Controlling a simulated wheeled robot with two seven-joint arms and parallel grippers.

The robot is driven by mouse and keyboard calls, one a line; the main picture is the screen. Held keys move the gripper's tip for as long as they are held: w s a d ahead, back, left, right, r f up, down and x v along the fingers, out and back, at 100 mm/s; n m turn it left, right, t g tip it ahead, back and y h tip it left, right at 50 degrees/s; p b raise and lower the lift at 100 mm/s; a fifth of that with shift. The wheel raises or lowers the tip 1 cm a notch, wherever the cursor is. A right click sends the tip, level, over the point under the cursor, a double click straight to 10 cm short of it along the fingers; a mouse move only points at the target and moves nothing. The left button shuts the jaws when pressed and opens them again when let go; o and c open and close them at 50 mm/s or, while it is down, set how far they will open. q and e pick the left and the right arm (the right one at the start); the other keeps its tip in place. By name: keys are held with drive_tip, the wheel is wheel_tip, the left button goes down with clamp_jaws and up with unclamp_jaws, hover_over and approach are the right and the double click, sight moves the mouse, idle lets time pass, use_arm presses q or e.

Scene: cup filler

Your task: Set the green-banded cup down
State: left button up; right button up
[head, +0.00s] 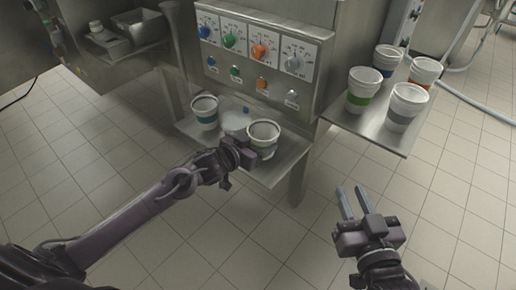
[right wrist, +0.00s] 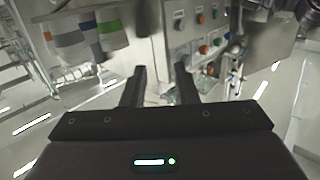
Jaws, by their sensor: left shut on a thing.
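My right gripper (head: 355,203) is open and empty over the floor, well away to the right. Its two parted fingers also show in the right wrist view (right wrist: 160,85).
A blue-banded cup (head: 205,113) stands at the shelf's back left. The dispenser panel (head: 257,50) with coloured knobs and buttons rises behind. A right side shelf (head: 368,122) holds several cups, including another green-banded cup (head: 363,92) and a grey-banded cup (head: 404,108).

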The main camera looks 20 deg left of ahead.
use_arm(q)
wheel_tip(320, 180, down, 2)
drive_tip(key=shift+f, duration=0.1)
use_arm(e)
wheel_tip(320, 180, up, 6)
drive_tip(key=t+y, duration=0.1)
drive_tip(key=t, duration=0.2)
drive_tip(key=shift+d, duration=0.2)
drive_tip(key=shift+w, duration=0.1)
use_arm(q)
drive_tip(key=shift+b, duration=0.3)
drive_tip(key=shift+f, duration=0.15)
drive_tip(key=o, duration=0.9)
drive_tip(key=shift+o, duration=0.2)
use_arm(e)
drive_tip(key=shift+r, duration=0.2)
